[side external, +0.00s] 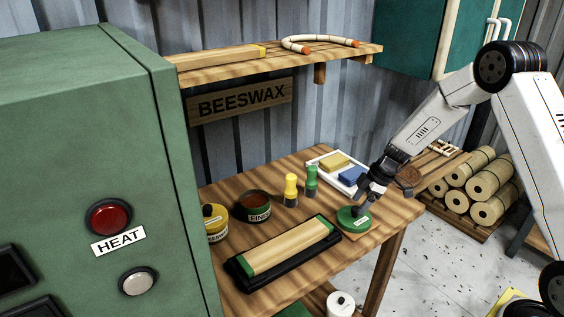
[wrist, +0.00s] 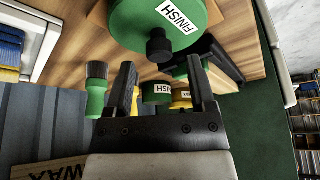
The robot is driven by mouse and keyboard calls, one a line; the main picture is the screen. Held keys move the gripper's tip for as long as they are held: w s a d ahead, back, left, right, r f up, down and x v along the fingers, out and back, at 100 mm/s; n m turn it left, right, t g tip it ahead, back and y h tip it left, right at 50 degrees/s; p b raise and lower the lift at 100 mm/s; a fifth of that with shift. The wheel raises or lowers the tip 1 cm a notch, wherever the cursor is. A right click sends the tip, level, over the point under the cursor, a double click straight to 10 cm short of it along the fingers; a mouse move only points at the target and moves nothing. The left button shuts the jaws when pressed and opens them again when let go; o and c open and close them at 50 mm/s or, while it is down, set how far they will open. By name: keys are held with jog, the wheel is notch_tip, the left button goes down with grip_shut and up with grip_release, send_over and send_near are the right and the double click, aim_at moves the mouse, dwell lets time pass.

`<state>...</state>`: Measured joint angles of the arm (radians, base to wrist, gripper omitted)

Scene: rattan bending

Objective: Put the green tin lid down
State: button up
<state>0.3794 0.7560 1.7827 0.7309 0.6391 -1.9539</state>
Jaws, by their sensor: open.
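The green tin lid (side external: 352,220) lies on a thin wooden square (side external: 378,232) at the right end of the workbench. In the wrist view the lid (wrist: 125,22) shows its FINISH label and a black knob (wrist: 159,48). My gripper (side external: 364,203) is just above the lid, close to the knob. In the wrist view its fingers (wrist: 160,78) are apart with nothing held between them, and the knob shows just beyond the tips. The open green FINISH tin (side external: 256,206) stands further left on the bench, without a lid.
A yellow tin (side external: 214,220) stands beside the green tin. A yellow-handled brush (side external: 291,186) and a green-handled one (side external: 311,180) stand upright behind. A white tray (side external: 318,160) holds yellow and blue blocks. A black holder (side external: 245,275) with a wooden block lies in front. A shelf (side external: 220,65) overhangs the back.

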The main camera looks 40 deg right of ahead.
jog(key=v, duration=0.9)
jog(key=shift+s+r, duration=0.1)
jog(key=shift+r, duration=0.05)
dwell(0.4)
jog(key=s+a+m+h, duration=0.4)
jog(key=s+a+m, duration=0.7)
jog(key=s+a, duration=0.3)
jog(key=shift+s+r, duration=0.25)
jog(key=shift+s, duration=0.85)
